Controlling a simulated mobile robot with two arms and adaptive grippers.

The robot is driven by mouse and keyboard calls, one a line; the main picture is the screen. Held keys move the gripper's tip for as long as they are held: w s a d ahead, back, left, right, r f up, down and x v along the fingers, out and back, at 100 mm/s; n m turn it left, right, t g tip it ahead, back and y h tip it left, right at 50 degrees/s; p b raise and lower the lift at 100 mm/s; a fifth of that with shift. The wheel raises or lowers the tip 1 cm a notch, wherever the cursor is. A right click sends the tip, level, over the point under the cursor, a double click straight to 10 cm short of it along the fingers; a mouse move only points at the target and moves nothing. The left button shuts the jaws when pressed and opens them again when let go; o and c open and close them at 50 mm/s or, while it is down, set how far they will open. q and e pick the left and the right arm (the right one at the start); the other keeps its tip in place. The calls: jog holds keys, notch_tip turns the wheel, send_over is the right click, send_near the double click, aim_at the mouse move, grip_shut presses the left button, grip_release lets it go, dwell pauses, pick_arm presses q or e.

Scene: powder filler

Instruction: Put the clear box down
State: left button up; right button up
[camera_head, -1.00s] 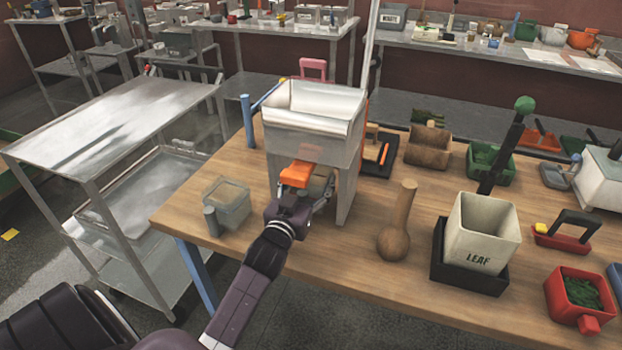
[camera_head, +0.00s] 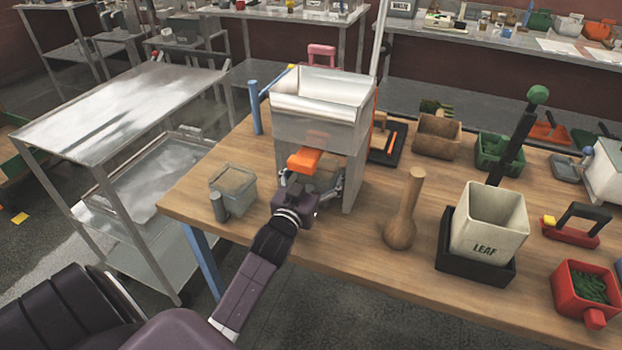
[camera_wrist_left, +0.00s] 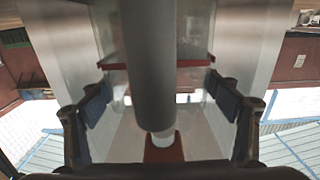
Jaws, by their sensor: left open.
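A clear box (camera_wrist_left: 205,118) with a thick grey upright handle (camera_wrist_left: 146,70) fills the middle of the left wrist view. In the head view it is mostly hidden under the metal filler (camera_head: 318,128), between its legs and below the orange part (camera_head: 304,160). My left gripper (camera_head: 311,183) is open at the filler's front opening. Its blue-padded fingers stand apart on either side of the grey handle, with visible gaps to it. Another clear box (camera_head: 234,187) with a grey handle stands on the table left of the filler. My right gripper is not in view.
The wooden table (camera_head: 345,245) also holds a wooden pestle-like tool (camera_head: 405,215), a LEAF bin (camera_head: 488,222) and a red scoop box (camera_head: 585,290) to the right. A metal cart (camera_head: 110,110) stands to the left. Bare tabletop lies in front of the filler.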

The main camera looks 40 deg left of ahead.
pick_arm(q)
jog(key=v, duration=0.3)
jog(key=b+v, duration=0.1)
jog(key=v, duration=0.3)
jog(key=b+v, duration=0.1)
jog(key=v, duration=0.2)
jog(key=shift+s+r, duration=0.3)
jog(key=shift+s+d+r, duration=0.15)
jog(key=shift+s, duration=0.55)
